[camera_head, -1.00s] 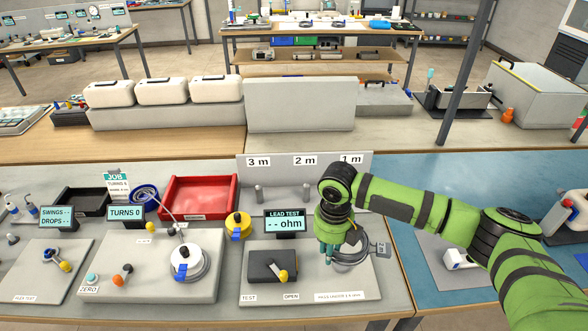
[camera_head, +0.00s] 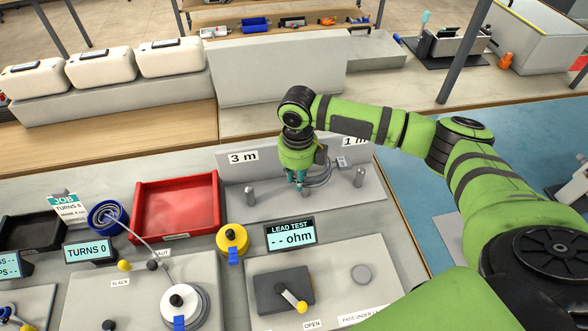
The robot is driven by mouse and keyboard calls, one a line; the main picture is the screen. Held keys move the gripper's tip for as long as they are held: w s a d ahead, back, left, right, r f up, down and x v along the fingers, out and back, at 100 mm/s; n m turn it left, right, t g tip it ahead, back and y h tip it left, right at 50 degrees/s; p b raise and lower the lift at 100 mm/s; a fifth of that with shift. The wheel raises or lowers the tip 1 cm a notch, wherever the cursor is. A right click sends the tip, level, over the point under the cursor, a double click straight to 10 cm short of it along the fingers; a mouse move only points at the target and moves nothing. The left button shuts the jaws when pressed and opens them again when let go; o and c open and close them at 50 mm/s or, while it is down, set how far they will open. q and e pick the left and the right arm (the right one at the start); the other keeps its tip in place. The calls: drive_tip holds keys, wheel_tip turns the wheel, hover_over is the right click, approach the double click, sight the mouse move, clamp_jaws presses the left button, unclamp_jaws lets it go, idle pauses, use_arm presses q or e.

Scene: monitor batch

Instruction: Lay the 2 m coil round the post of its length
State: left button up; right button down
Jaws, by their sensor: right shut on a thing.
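My right gripper (camera_head: 298,184) is shut on a grey coil (camera_head: 320,179) at the rack of posts, in the middle between the 3 m and 1 m signs. A grey tag (camera_head: 343,162) shows at the coil's right side. The post under the 3 m sign (camera_head: 243,157) is bare (camera_head: 250,198), and so is the right post (camera_head: 359,177) by the 1 m sign (camera_head: 354,142). The 2 m sign and its post are hidden behind my gripper, so I cannot tell whether the coil is round the post. My left gripper is not in view.
The lead test display (camera_head: 290,233) reads "-- ohm", with a lever box (camera_head: 281,292) before it. A yellow spool (camera_head: 232,240), a red tray (camera_head: 172,205) and a winding spindle (camera_head: 184,303) stand to the left. The rack's backboard (camera_head: 230,173) is behind my gripper.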

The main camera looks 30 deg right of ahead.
drive_tip(key=shift+s+r, duration=0.15)
drive_tip(key=shift+s, duration=0.1)
drive_tip(key=shift+w+p, duration=0.2)
drive_tip(key=shift+p, duration=0.25)
wheel_tip(320, 180, down, 3)
drive_tip(key=shift+r+b, duration=0.15)
drive_tip(key=shift+b, duration=0.55)
drive_tip(key=b, duration=0.3)
hover_over(297, 209)
wheel_tip(297, 209, down, 5)
drive_tip(key=shift+f, duration=0.1)
wheel_tip(297, 209, down, 2)
drive_tip(key=shift+f+b, duration=0.15)
drive_tip(key=shift+b, duration=0.45)
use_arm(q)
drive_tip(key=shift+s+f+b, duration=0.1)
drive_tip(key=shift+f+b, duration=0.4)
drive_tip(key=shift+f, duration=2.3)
use_arm(e)
drive_tip(key=shift+f, duration=0.9)
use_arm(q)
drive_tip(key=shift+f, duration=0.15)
use_arm(e)
drive_tip(key=shift+f, duration=0.35)
drive_tip(key=c, duration=1)
unclamp_jaws()
